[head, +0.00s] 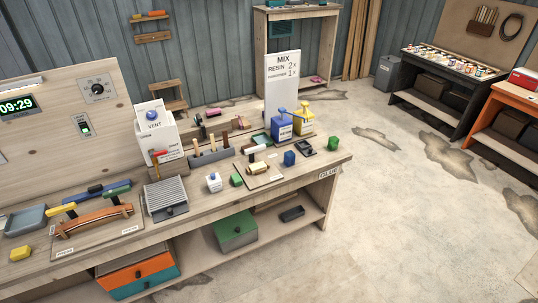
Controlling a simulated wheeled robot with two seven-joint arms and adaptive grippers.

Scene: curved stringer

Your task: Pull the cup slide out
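No part is clearly marked as the cup slide, so I cannot tell which one it is. On the workbench (225,195) stands a grey ribbed unit (166,193) with a dark front part and small knob (170,211) at its lower front edge. A small black tray-like piece (305,147) lies near the bench's right end. No cups can be made out. Neither of my grippers shows in the head view.
A curved wooden piece with clamps (95,219) lies left of the ribbed unit. A white VENT box (158,130), blue pump bottle (282,126) and yellow one (303,119) stand farther back. An orange and teal drawer unit (138,275) and green box (235,231) sit below.

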